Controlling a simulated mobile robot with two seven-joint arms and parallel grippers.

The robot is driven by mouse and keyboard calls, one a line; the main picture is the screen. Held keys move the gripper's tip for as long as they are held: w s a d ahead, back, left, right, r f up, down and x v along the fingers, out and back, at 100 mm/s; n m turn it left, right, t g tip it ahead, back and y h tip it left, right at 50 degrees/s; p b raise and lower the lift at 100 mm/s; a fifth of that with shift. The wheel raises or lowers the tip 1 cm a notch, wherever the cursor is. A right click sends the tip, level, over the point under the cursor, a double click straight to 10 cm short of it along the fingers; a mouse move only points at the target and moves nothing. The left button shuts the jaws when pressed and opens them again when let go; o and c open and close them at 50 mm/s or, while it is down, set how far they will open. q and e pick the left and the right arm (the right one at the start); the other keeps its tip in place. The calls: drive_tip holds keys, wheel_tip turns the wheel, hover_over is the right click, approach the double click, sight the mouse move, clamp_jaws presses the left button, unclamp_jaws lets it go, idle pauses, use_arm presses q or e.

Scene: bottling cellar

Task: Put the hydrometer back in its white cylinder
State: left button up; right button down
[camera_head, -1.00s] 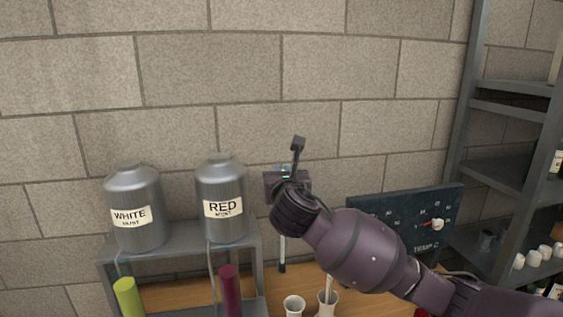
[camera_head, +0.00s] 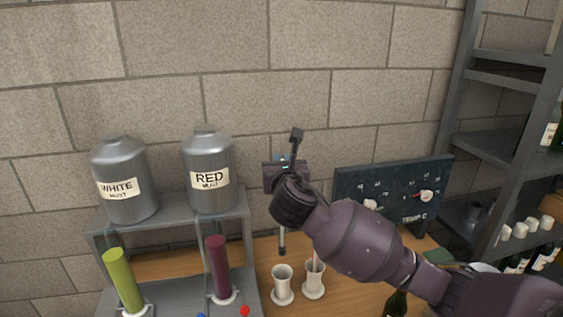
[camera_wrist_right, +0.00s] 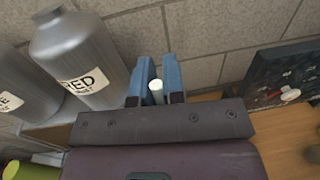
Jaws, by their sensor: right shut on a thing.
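My right gripper (camera_head: 284,162) is shut on the hydrometer (camera_head: 282,237), which hangs about upright below it with a dark lower end. In the right wrist view, the blue fingers (camera_wrist_right: 158,85) close around the hydrometer's pale top (camera_wrist_right: 157,92). Two white cylinders stand on the wooden bench below. The left cylinder (camera_head: 283,288) looks empty and lies almost under the hydrometer's lower end, with a gap between in the picture. The right cylinder (camera_head: 314,280) has a thin pale rod standing in it. My left gripper is out of view.
Steel tanks labelled WHITE (camera_head: 120,182) and RED (camera_head: 209,170) stand on a grey rack at left, above a green tube (camera_head: 123,280) and a dark red tube (camera_head: 218,266). A dark temperature panel (camera_head: 392,190) stands behind my right arm. A dark bottle (camera_head: 396,304) is at front.

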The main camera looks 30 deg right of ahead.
use_arm(q)
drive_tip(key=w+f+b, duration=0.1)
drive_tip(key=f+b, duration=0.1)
drive_tip(key=b, duration=0.1)
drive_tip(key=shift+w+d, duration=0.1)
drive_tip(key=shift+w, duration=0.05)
idle(0.3)
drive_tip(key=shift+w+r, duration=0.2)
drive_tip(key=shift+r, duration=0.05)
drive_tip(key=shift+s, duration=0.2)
idle(0.6)
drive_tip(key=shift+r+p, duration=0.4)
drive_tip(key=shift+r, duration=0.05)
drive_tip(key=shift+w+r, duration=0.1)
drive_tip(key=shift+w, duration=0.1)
idle(0.5)
